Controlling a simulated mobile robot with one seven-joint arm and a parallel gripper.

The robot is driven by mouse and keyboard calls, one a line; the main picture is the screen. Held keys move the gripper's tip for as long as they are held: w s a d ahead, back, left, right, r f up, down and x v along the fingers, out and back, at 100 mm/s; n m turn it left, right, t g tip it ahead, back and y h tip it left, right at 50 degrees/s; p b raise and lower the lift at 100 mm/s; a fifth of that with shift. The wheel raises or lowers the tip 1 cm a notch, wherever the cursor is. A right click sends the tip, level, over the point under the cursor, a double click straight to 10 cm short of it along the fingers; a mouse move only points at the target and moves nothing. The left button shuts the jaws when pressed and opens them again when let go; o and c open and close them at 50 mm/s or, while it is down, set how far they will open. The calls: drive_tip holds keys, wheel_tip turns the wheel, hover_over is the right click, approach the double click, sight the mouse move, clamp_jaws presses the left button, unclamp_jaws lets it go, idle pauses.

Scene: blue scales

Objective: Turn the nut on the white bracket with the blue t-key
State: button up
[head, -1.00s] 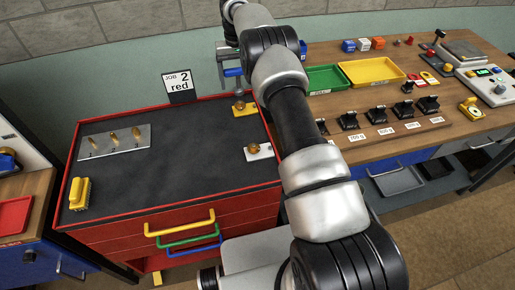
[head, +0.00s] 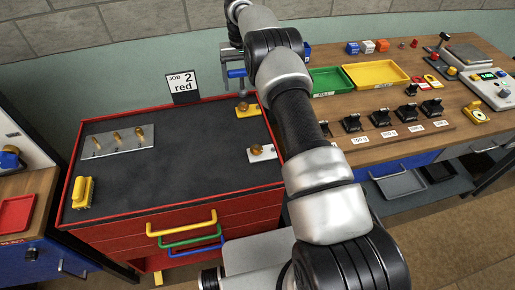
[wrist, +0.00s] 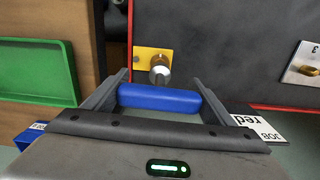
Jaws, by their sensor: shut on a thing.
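My gripper (head: 236,73) is shut on the blue t-key (head: 237,72), near the red cabinet's back right corner. In the wrist view the key's blue handle (wrist: 160,98) lies crosswise between the fingers. A round silver end shows just beyond the handle and overlaps the yellow bracket; whether it touches anything I cannot tell. The white bracket (head: 262,153) lies on the dark cabinet top at the right edge, with a brass-coloured nut (head: 256,149) on it. It is apart from the gripper and not seen in the wrist view.
A yellow bracket (head: 249,111) with its own nut lies behind the white one. A "JOB 2 red" sign (head: 184,85) stands at the back edge. A metal plate (head: 117,142) with brass pieces and a yellow block (head: 83,192) are at left. The cabinet's middle is clear.

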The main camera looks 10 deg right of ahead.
drive_tip(key=shift+s+r+n, duration=0.25)
drive_tip(key=shift+s+n, duration=0.1)
drive_tip(key=shift+n, duration=0.05)
drive_tip(key=s+r+n+b, duration=0.2)
drive_tip(key=s+n, duration=0.4)
drive_tip(key=s, duration=0.2)
drive_tip(key=n+b, duration=0.2)
drive_tip(key=n, duration=0.4)
hover_over(257, 147)
drive_tip(key=shift+w+f+b, duration=0.1)
drive_tip(key=shift+f+b, duration=1.85)
drive_tip(key=shift+f, duration=1.05)
drive_tip(key=shift+f+b, duration=0.75)
drive_tip(key=shift+f, duration=0.45)
drive_tip(key=shift+m, duration=1.1)
